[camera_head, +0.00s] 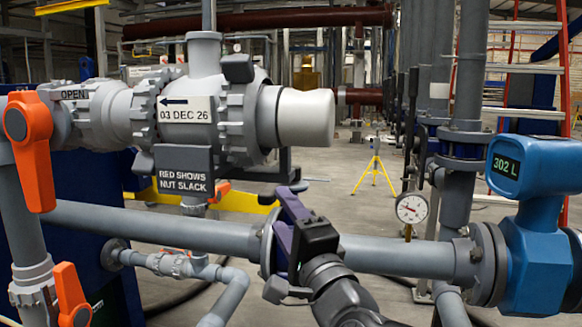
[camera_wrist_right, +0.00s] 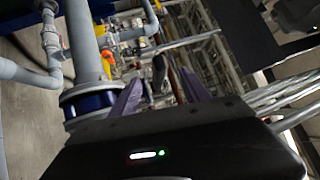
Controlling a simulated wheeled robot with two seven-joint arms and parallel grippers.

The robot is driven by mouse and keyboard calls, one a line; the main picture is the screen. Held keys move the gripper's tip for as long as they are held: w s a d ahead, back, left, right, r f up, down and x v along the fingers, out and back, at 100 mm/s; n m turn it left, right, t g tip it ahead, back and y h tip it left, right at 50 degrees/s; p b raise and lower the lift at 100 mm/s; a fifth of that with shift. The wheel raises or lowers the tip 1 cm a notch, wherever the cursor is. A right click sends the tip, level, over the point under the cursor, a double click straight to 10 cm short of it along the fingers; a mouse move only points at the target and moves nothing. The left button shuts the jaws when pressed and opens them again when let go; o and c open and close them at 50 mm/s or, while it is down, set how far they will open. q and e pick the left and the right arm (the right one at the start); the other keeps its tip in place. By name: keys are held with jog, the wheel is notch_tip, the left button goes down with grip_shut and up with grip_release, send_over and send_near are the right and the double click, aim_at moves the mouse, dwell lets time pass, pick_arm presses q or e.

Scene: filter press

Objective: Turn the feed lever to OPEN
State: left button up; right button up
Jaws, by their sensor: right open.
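A large orange lever (camera_head: 32,150) hangs straight down at the far left of the head view, on a grey valve. An OPEN label (camera_head: 74,94) sits right of its hub, and the handle points down, not toward the label. My right gripper (camera_head: 287,212) has purple fingers and is in front of the horizontal grey pipe, well right of the lever and apart from it. In the right wrist view its fingers (camera_wrist_right: 160,92) are spread with nothing held between them. My left gripper is not in view.
A second orange lever (camera_head: 72,294) is at the lower left. A horizontal grey pipe (camera_head: 180,226) crosses below the filter housing (camera_head: 204,90). A "RED SHOWS NUT SLACK" sign (camera_head: 183,172) hangs there. A pressure gauge (camera_head: 411,207) and blue flow meter (camera_head: 533,215) stand right.

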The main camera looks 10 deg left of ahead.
aim_at(275, 202)
jog(key=p+x, duration=0.5)
jog(key=x, duration=0.1)
jog(key=shift+w+a+r, duration=0.25)
jog(key=shift+w+a+f, duration=0.15)
jog(key=shift+w, duration=0.1)
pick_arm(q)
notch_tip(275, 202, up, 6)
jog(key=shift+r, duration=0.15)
pick_arm(e)
jog(key=shift+c, duration=0.5)
